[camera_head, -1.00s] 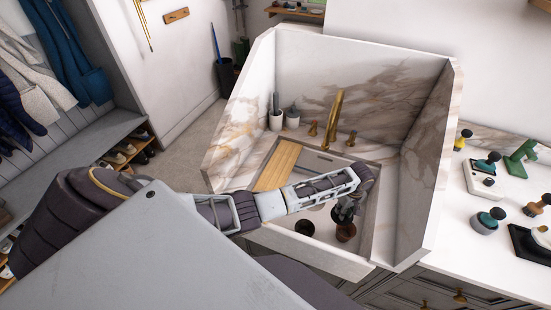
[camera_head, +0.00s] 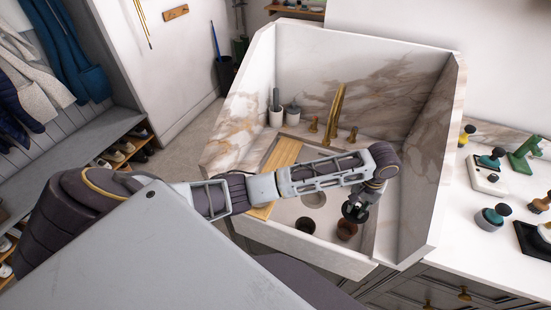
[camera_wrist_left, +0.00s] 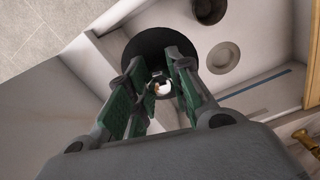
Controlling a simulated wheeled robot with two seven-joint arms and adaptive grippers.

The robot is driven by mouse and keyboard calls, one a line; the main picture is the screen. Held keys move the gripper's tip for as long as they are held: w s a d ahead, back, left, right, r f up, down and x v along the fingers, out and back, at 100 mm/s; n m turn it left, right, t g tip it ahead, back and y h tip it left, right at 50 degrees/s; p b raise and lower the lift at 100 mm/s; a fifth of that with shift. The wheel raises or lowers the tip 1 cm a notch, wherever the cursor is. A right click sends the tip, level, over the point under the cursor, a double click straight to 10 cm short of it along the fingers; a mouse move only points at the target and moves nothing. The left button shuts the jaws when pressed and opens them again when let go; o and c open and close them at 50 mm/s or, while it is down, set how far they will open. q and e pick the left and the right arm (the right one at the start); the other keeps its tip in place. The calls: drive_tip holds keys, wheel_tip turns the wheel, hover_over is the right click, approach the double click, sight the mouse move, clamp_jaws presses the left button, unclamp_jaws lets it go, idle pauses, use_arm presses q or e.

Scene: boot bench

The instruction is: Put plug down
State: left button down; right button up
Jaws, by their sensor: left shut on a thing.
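My left gripper (camera_head: 358,205) is over the right part of the sink basin (camera_head: 375,246), pointing down. It is shut on a black round plug (camera_head: 353,213), held above the basin floor. In the left wrist view the gripper's green-padded fingers (camera_wrist_left: 155,88) close around the middle of the plug (camera_wrist_left: 150,42), whose dark disc shows beyond them. A small pale and brass-coloured spot shows between the fingers. The round drain (camera_head: 314,199) is left of the gripper in the head view; it also shows in the left wrist view (camera_wrist_left: 222,57). My right gripper is out of view.
A wooden board (camera_head: 284,154) spans the basin's left side. A brass tap (camera_head: 335,112) stands behind. High marble walls enclose the back and sides.

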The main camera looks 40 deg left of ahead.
use_arm(q)
drive_tip(key=s+a+f+b, duration=0.3)
drive_tip(key=a+f+b, duration=0.95)
drive_tip(key=a, duration=0.45)
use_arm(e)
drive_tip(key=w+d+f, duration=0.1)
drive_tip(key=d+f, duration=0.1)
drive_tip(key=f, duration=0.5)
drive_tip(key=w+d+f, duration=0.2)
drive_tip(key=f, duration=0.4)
use_arm(q)
wheel_tip(320, 180, up, 19)
drive_tip(key=p, duration=1.7)
drive_tip(key=shift+d, duration=0.15)
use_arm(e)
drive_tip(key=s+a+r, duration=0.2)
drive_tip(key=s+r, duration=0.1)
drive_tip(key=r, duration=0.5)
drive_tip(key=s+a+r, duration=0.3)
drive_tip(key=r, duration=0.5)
use_arm(q)
drive_tip(key=shift+r+p, duration=0.35)
drive_tip(key=shift+p, duration=0.05)
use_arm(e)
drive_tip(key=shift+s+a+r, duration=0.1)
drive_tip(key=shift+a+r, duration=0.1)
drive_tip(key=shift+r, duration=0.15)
